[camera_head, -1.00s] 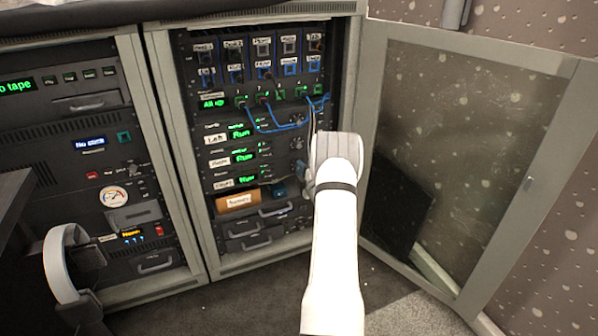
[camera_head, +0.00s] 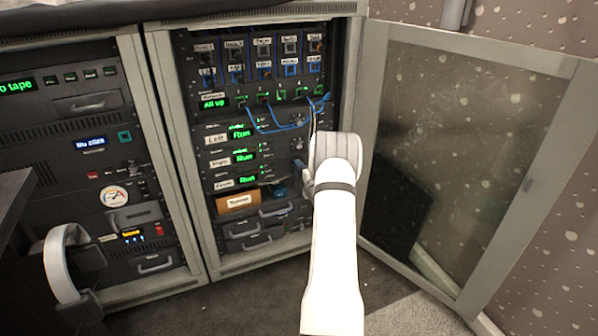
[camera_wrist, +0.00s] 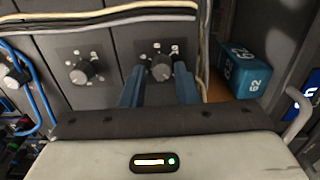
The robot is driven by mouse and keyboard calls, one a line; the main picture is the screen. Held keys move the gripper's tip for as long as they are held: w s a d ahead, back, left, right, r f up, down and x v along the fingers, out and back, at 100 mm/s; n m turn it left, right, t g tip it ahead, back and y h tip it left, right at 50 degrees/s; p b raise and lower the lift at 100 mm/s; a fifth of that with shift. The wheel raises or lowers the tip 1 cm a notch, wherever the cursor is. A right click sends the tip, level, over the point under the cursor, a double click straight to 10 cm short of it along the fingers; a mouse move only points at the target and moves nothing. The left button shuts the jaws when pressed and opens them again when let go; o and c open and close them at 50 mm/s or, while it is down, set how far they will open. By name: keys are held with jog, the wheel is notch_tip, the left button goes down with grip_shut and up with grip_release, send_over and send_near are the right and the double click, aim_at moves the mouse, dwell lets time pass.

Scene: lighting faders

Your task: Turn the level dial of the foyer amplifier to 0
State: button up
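The foyer amplifier (camera_head: 222,184) is the lowest of three like units in the right-hand rack, with a lit green display. Its level dial (camera_wrist: 161,69), a grey round knob with small markings around it, shows in the wrist view. In the head view that dial is hidden behind my arm. My gripper (camera_wrist: 160,77) has its two blue fingers on either side of the knob, with a visible gap at each side. It looks open and not closed on the knob. The dial's exact setting is too small to read.
Two similar dials sit alongside, one full dial (camera_wrist: 86,69) and one cut off at the left edge. Cables (camera_wrist: 100,18) run close past the panel. A blue block (camera_wrist: 243,72) marked 62 lies beside the dial. The open rack door (camera_head: 470,170) stands to the right.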

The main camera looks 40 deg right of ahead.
jog(key=shift+o, duration=1.3)
jog(key=shift+s+d, duration=0.1)
jog(key=shift+d, duration=0.05)
jog(key=shift+f, duration=0.1)
jog(key=p+v, duration=0.3)
jog(key=v, duration=0.4)
jog(key=shift+s, duration=0.4)
